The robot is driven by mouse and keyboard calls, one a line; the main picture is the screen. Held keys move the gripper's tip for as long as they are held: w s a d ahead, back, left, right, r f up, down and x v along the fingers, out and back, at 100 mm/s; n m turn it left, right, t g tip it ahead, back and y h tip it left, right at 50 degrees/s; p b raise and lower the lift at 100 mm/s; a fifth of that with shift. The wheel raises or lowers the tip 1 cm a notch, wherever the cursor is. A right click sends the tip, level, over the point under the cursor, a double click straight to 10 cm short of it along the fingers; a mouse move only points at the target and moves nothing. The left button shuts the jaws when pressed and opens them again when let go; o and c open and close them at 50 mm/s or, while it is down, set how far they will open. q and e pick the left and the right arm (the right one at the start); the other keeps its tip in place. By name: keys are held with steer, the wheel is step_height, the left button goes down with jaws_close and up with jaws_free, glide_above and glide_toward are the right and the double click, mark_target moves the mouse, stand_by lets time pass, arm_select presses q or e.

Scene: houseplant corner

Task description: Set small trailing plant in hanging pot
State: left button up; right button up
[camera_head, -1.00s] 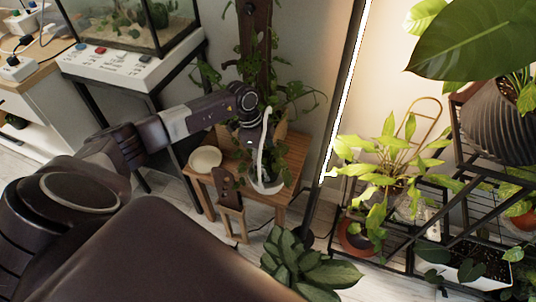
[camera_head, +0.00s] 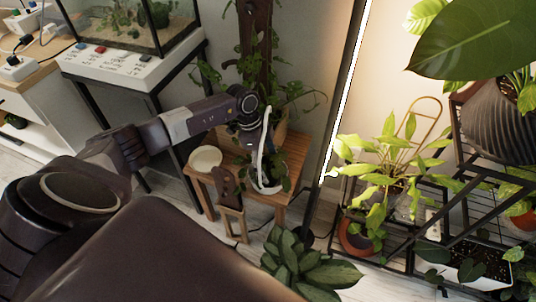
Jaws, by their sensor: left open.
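The hanging pot (camera_head: 268,189) is a small white bowl with a tall white strap (camera_head: 265,140). It stands on the front right of a small wooden table. Small green trailing leaves (camera_head: 285,181) show at the pot's rim; I take these to be the small trailing plant, and its base is hidden. My left gripper (camera_head: 250,148) points down just left of the strap, above the pot and close to the leaves. It is open; its fingertips are partly lost among dark leaves. I cannot tell whether it touches the plant. My right gripper is not in view.
A cream saucer (camera_head: 206,158) lies on the table (camera_head: 295,150). A tan pot (camera_head: 281,128) with a climbing plant stands behind. A small wooden stand (camera_head: 231,205) is in front. A broad-leaved plant (camera_head: 295,262), a lit lamp pole (camera_head: 345,95) and a black plant rack (camera_head: 455,205) surround the area.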

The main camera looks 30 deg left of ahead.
arm_select(q)
steer(key=shift+w+r, duration=0.1)
steer(key=shift+r, duration=0.45)
steer(key=shift+p+v, duration=0.3)
steer(key=shift+v, duration=0.45)
steer(key=s+a, duration=0.4)
steer(key=a, duration=0.7)
steer(key=shift+a, duration=0.2)
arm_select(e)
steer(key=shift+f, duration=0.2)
arm_select(q)
steer(key=shift+f, duration=0.1)
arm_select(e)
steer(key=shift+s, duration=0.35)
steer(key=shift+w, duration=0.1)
